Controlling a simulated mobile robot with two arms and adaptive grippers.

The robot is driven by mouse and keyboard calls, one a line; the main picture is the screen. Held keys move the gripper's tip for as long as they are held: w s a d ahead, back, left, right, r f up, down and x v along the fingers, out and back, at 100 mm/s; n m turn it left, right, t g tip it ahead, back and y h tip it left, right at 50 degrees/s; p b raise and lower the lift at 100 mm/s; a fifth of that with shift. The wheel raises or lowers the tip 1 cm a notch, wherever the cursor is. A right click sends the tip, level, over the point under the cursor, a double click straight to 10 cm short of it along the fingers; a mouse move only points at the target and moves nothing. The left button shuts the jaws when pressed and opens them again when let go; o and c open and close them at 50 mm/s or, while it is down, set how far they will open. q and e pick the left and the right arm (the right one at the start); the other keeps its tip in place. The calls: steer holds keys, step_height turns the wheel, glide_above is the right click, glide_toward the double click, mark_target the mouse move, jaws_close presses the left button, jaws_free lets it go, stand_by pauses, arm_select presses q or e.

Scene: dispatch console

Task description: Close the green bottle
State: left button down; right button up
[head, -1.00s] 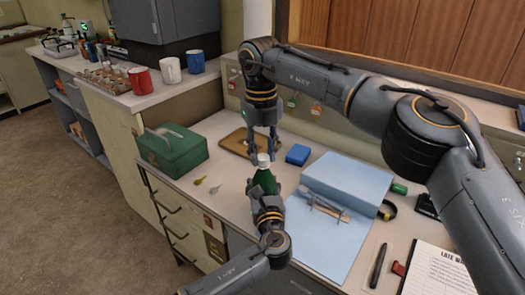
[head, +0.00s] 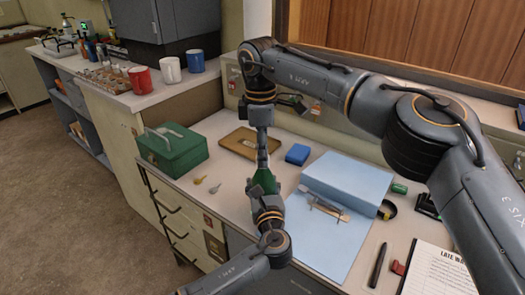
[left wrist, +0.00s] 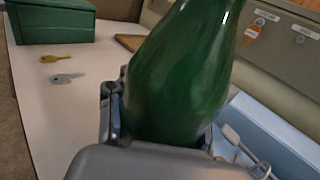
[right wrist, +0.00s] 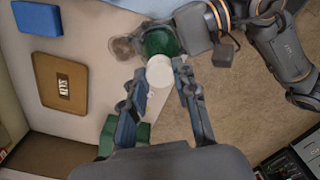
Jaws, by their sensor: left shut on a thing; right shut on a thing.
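The green bottle (head: 265,182) stands upright near the counter's front edge, with my left gripper (head: 266,204) shut around its lower body. In the left wrist view the bottle (left wrist: 183,70) fills the space between the fingers; its top is out of frame. My right gripper (head: 262,168) points down from above, shut on the white cap. The cap (right wrist: 159,71) shows between its fingertips in the right wrist view, over the bottle's top (right wrist: 160,42). In the head view the right fingers hide the cap. I cannot tell how tightly the cap sits.
A green box (head: 172,150) and two keys (head: 200,180) lie left of the bottle. A brown key tray (head: 240,142) and a blue block (head: 297,154) are behind. A light blue box (head: 345,180) and mat (head: 325,238) lie to the right.

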steer(key=m, duration=0.5)
steer(key=shift+a+m, duration=0.1)
steer(key=shift+m, duration=0.2)
steer(key=o, duration=0.7)
steer(key=shift+r, duration=2.25)
steer(key=shift+c, duration=0.5)
